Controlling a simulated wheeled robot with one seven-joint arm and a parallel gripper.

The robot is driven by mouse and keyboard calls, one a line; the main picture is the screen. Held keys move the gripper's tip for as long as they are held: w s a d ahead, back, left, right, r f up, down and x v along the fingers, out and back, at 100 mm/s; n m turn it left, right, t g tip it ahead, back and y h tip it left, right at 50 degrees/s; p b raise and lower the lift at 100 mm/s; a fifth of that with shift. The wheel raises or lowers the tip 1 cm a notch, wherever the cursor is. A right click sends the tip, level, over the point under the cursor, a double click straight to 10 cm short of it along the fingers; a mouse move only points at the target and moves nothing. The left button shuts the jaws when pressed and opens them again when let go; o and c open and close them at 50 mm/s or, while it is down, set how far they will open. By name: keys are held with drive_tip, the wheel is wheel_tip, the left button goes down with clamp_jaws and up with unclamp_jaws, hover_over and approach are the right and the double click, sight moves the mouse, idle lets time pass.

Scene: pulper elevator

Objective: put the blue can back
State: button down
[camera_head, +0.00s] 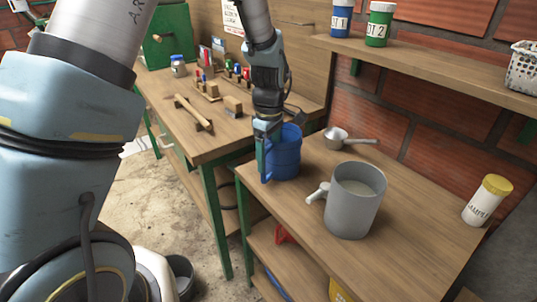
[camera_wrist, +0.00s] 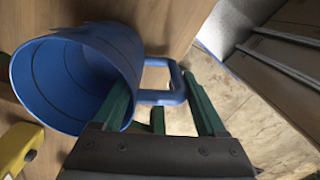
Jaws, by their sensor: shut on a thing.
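The blue can (camera_head: 286,158) is open-topped with a side handle. In the head view it appears upright at the left end of the near wooden bench (camera_head: 420,225); I cannot tell whether its base touches the wood. My gripper (camera_head: 264,150) points down at the can's left side and is shut on its handle. In the wrist view the can (camera_wrist: 112,40) lies to the left, its mouth towards the camera, and its handle (camera_wrist: 178,88) passes between my green fingers (camera_wrist: 160,95). Part of the can's rim is hidden behind a finger.
A grey jug (camera_head: 352,215) stands to the can's right, with a metal scoop (camera_head: 345,138) behind. A yellow-lidded container (camera_head: 487,200) stands at the far right. A shelf above holds a blue tin (camera_head: 341,17) and a green tin (camera_head: 379,23). Bare bench lies right of the jug.

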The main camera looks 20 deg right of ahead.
drive_tip(key=shift+f, duration=0.1)
unclamp_jaws()
wheel_tip(320, 180, up, 12)
drive_tip(key=shift+w+d+r+b, duration=0.1)
drive_tip(key=shift+d+r+b, duration=0.05)
drive_tip(key=shift+b, duration=0.85)
drive_tip(key=w+a+f+m, duration=0.1)
drive_tip(key=w+a+m, duration=0.25)
drive_tip(key=a, duration=1.15)
drive_tip(key=s+a+f+m+t, duration=0.1)
drive_tip(key=s+a+m, duration=0.1)
drive_tip(key=a, duration=0.6)
drive_tip(key=s+a+f+m, duration=0.2)
drive_tip(key=a, duration=0.7)
drive_tip(key=shift+s+a+t, duration=0.2)
drive_tip(key=shift+s+t, duration=0.1)
drive_tip(key=shift+t, duration=0.1)
